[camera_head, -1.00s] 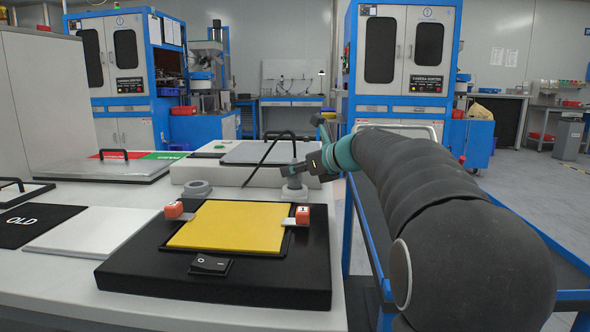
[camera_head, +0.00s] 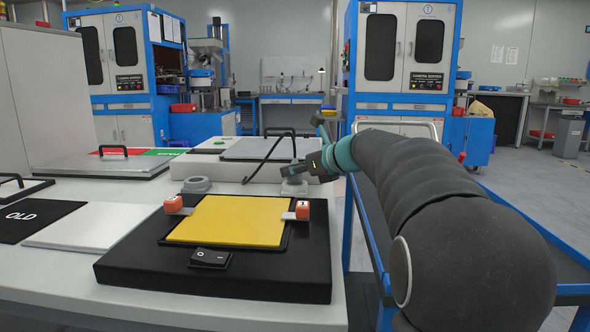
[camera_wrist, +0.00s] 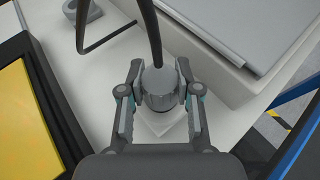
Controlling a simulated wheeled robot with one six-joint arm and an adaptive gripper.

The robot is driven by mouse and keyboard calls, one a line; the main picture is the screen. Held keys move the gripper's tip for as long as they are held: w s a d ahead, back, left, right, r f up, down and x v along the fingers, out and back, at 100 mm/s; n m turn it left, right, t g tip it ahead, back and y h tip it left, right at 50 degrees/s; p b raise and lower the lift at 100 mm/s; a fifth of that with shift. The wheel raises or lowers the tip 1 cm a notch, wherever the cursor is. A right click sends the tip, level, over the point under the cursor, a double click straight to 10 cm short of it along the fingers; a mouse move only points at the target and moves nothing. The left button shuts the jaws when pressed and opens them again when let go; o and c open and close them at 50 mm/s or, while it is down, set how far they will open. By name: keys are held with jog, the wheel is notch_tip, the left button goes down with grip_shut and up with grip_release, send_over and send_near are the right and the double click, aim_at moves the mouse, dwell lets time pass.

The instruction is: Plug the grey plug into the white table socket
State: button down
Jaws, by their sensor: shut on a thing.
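The grey plug (camera_wrist: 160,92) sits between my two fingers in the wrist view, with a black cable (camera_wrist: 152,30) leading up from it. My gripper (camera_wrist: 160,72) is shut on it; the gripper also shows in the head view (camera_head: 290,169). The white table socket (camera_head: 294,188) is directly below my fingertips in the head view. In the wrist view a pale square edge of the socket (camera_wrist: 157,128) shows just under the plug. The plug's lower end is hidden, so I cannot tell whether it is in the socket.
A black fixture with a yellow plate (camera_head: 228,220), a rocker switch (camera_head: 209,258) and orange blocks stands in front. A grey ring (camera_head: 196,185) lies left of the socket. A raised box with a grey lid (camera_head: 258,149) is behind. The table's right edge is close.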

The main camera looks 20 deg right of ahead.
jog(key=shift+f, duration=0.15)
jog(key=c, duration=0.7)
grip_release()
jog(key=v, duration=1.2)
jog(key=shift+s, duration=0.1)
